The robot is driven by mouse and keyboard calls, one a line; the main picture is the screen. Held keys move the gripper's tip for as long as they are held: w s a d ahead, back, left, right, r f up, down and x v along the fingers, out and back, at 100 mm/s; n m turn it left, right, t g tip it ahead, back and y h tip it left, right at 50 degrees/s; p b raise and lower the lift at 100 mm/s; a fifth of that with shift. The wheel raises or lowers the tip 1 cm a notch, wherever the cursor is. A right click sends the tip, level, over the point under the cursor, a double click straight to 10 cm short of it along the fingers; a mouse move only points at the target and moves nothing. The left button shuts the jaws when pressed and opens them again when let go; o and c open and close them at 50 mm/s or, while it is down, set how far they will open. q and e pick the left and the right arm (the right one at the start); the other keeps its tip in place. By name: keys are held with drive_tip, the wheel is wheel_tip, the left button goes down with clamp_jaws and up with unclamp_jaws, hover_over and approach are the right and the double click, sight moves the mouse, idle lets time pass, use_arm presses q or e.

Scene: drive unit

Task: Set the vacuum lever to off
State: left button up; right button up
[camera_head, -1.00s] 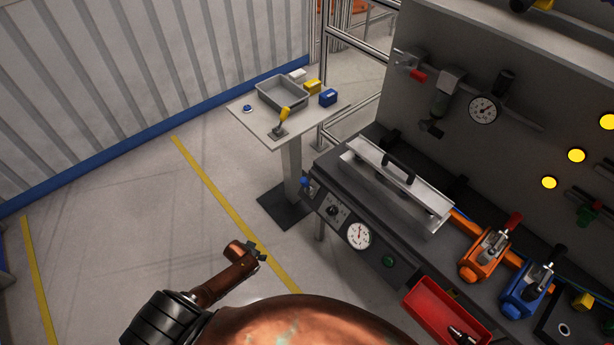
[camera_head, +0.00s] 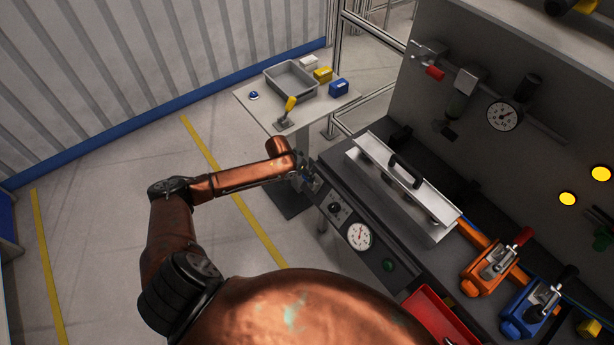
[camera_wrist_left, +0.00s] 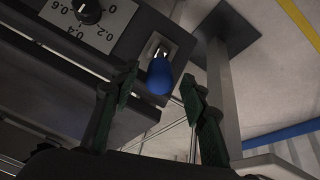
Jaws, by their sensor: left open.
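The blue-knobbed lever (camera_wrist_left: 160,78) sits on a small metal plate at the left end of the bench's front panel, beside a black dial with numbers. I take it to be the vacuum lever; its markings are not readable. In the left wrist view it lies between the two dark green fingers of my left gripper (camera_wrist_left: 160,92), which is open, with gaps on both sides. In the head view my left gripper (camera_head: 309,181) is at the panel's left corner and hides the lever. My right gripper is not in view.
The front panel holds a dial knob (camera_head: 335,208), a round gauge (camera_head: 359,236) and a green button (camera_head: 388,265). A small table (camera_head: 250,109) with a grey bin (camera_head: 291,81) and a yellow-handled lever (camera_head: 290,104) stands behind. A red tray (camera_head: 436,318) is at the right.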

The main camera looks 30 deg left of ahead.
use_arm(q)
drive_tip(key=x, duration=0.3)
drive_tip(key=shift+w, duration=0.3)
drive_tip(key=shift+s+r, duration=0.1)
drive_tip(key=shift+s, duration=0.05)
drive_tip(key=shift+c, duration=0.6)
clamp_jaws()
